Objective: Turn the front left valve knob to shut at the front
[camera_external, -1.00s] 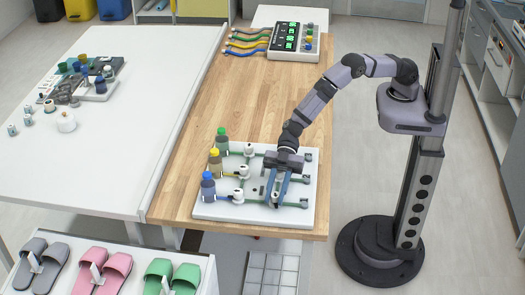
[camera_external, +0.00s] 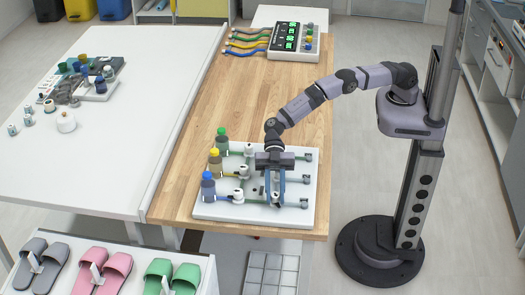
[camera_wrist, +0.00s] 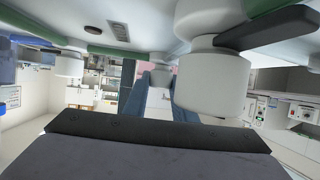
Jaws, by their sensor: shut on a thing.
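A white valve board (camera_external: 222,213) lies on the wooden bench. It carries coloured lines and several white valve knobs. The front left valve knob (camera_external: 238,197) stands near the blue-capped bottle. My gripper (camera_external: 275,201) points down over the front part of the board, right of that knob and apart from it. Its blue fingers are shut on a small white valve knob (camera_wrist: 160,76), mostly hidden between them. In the wrist view, a large white knob with a dark handle (camera_wrist: 214,80) is close on the right of the fingers. Another white knob (camera_wrist: 68,64) is at left.
Blue-capped (camera_external: 208,187), yellow-capped (camera_external: 215,163) and green-capped (camera_external: 222,142) bottles stand along the board's left edge. A device with green displays (camera_external: 293,40) is at the bench's far end. The middle of the wooden bench (camera_external: 250,100) is clear.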

